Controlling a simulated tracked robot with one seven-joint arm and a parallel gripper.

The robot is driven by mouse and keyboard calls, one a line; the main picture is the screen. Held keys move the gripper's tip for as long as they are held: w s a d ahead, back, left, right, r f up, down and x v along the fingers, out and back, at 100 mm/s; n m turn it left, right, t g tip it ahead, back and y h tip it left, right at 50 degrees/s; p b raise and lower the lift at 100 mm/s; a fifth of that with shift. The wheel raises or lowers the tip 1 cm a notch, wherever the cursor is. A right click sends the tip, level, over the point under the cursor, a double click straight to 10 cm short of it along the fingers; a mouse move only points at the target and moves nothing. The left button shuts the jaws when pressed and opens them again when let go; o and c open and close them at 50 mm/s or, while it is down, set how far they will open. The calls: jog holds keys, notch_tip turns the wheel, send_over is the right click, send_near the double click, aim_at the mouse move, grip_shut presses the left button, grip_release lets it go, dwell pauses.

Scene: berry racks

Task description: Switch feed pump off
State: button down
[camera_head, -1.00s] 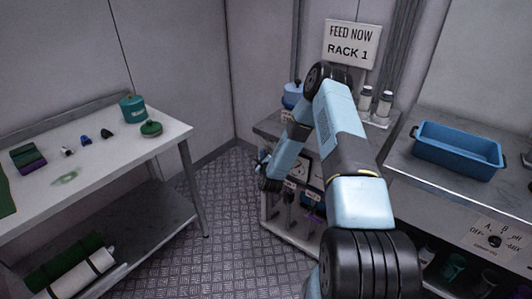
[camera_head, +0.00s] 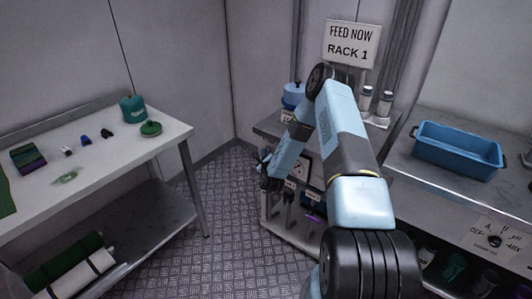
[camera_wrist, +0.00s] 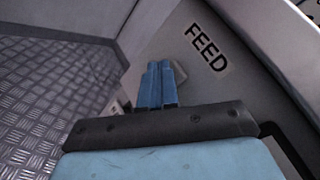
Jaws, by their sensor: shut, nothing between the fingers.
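My gripper (camera_wrist: 158,84) is shut and empty, its two blue fingers side by side in the wrist view. The panel they point along bears a FEED label (camera_wrist: 206,49), up and right of the fingertips. A small pale part (camera_wrist: 115,106) shows left of the fingers, too dim to tell what it is. In the head view my gripper (camera_head: 264,164) is at the left front of the rack cabinet (camera_head: 272,128), partly hidden by my arm. No pump switch can be made out clearly, so its position cannot be told.
A FEED NOW RACK 1 sign (camera_head: 351,45) hangs at the back. A table (camera_head: 95,165) with small items is at left. The metal floor (camera_head: 225,200) between is clear.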

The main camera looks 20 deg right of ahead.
dwell(0.3)
jog(key=shift+s+a, duration=0.5)
jog(key=shift+a, duration=0.25)
jog(key=shift+a, duration=0.1)
jog(key=shift+s+a, duration=0.9)
jog(key=shift+a, duration=0.25)
jog(key=shift+s+a, duration=0.85)
jog(key=shift+a, duration=0.3)
